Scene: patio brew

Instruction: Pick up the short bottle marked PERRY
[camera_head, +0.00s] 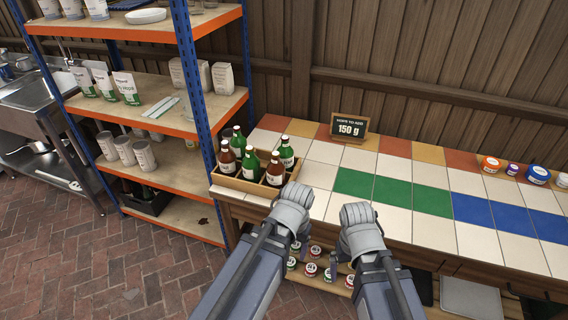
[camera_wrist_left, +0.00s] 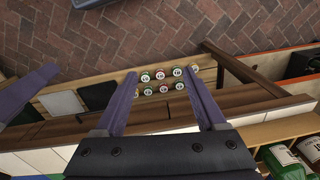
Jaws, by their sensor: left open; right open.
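Several green and brown bottles with white labels stand in a wooden crate (camera_head: 238,184) at the left end of the tiled counter. Green bottles (camera_head: 286,152) and brown bottles (camera_head: 275,170) are mixed, and the label words are too small to read, so I cannot tell which is PERRY. Green bottles (camera_wrist_left: 284,162) also show at the lower right of the left wrist view. My left gripper (camera_wrist_left: 160,75) is open and empty, in front of the counter, apart from the crate. My right gripper (camera_head: 341,262) is to its right, mostly hidden by its own arm, also empty.
Small round cans (camera_head: 311,270) sit on a low shelf under the counter. A sign (camera_head: 349,128) reading 150 g stands at the back. Blue-orange shelving (camera_head: 170,170) rises close left of the crate. The counter's middle is clear; tubs (camera_head: 490,165) stand at right.

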